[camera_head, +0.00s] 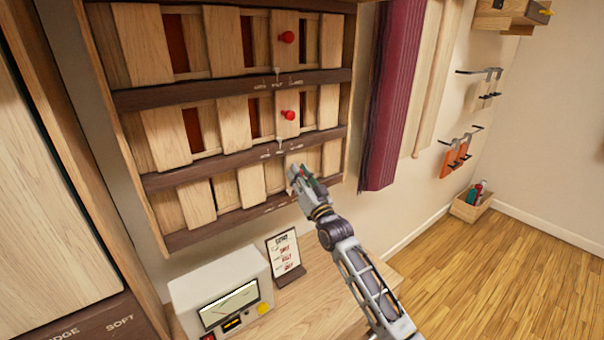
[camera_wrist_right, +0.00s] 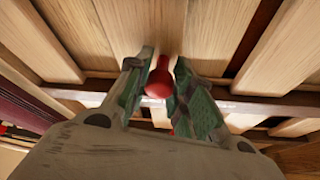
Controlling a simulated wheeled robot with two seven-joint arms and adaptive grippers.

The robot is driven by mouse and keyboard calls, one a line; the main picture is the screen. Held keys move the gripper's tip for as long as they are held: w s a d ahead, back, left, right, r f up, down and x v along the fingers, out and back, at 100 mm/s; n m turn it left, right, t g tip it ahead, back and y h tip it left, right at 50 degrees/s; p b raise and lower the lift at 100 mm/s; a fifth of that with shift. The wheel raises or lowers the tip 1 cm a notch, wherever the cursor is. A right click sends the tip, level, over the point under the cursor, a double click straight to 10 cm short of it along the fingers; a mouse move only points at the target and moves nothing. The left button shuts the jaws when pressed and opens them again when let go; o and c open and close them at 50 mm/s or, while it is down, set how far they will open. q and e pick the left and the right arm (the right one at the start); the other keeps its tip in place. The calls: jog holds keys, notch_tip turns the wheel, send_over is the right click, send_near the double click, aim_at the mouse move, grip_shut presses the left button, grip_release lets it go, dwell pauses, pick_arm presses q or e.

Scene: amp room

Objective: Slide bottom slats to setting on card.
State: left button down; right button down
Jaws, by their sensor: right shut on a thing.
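The wooden slat unit has three rows. In the bottom row, pale slats (camera_head: 250,179) stand in front of narrow gaps. My right gripper (camera_head: 303,182) is at the right part of this row and hides the bottom knob in the head view. In the right wrist view my right gripper (camera_wrist_right: 161,75) has its two green-padded fingers on either side of a red knob (camera_wrist_right: 158,82) and is shut on it. The card (camera_head: 285,256) stands on the desk below the unit; its lettering is too small to read surely. My left gripper is not in view.
Red knobs mark the top row (camera_head: 287,37) and middle row (camera_head: 289,115). A cream meter box (camera_head: 222,286) stands on the desk (camera_head: 318,305) beside the card. A maroon ribbed panel (camera_head: 392,95) hangs right of the unit. Open floor (camera_head: 500,270) lies at right.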

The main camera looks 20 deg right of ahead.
jog(key=a, duration=0.1)
jog(key=s+a, duration=0.1)
jog(key=shift+a+p, duration=0.3)
jog(key=shift+a, duration=0.05)
jog(key=c, duration=1.2)
grip_release()
jog(key=shift+c, duration=0.2)
jog(key=shift+d, duration=0.1)
jog(key=shift+s, duration=0.1)
jog(key=v, duration=1.1)
jog(key=shift+s+f, duration=0.25)
jog(key=shift+s, duration=0.1)
